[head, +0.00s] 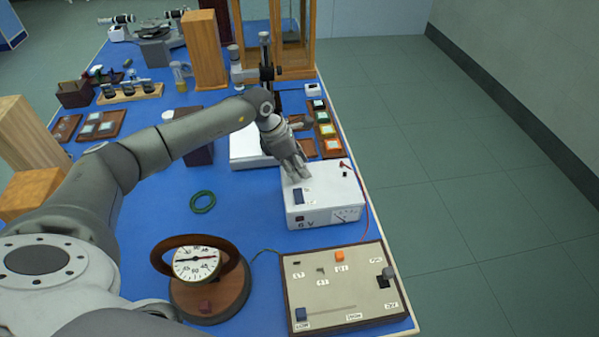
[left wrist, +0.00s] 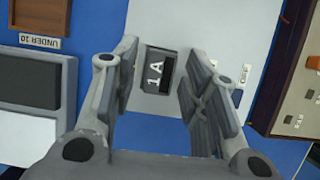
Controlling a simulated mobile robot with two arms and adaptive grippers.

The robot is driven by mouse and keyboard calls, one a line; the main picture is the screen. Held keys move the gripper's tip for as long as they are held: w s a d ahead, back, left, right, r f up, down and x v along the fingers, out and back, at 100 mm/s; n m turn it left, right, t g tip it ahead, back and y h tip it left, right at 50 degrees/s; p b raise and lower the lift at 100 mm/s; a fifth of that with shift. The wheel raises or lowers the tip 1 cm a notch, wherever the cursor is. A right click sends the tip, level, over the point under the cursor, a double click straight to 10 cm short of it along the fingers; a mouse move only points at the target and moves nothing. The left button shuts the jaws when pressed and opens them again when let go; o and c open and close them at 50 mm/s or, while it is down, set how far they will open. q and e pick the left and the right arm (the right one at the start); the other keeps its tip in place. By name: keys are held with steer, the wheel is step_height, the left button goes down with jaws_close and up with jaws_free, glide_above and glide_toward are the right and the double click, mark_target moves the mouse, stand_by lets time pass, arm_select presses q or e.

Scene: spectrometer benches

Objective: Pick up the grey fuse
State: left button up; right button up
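A dark grey block marked "1A" (left wrist: 150,82), which looks like the grey fuse, sits on the white power supply box (left wrist: 205,22) in the left wrist view. In the head view a small dark rectangle (head: 298,196) on top of the box (head: 335,188) is probably the same block. My left gripper (head: 296,176) is low over the box's left part. In the wrist view its fingers (left wrist: 158,88) are open, one on each side of the block, with narrow gaps showing. Whether the fingertips touch the box cannot be told. My right gripper is not in view.
A control panel (head: 320,282) lies in front of the box, with a round dial instrument (head: 210,290) left of it. A white balance (head: 248,150) stands behind. A green ring (head: 202,201) lies on open blue bench. A red wire (head: 364,205) runs along the box's right side.

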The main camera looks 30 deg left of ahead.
arm_select(q)
steer(key=c, duration=0.7)
steer(key=shift+r, duration=0.1)
steer(key=shift+c, duration=0.2)
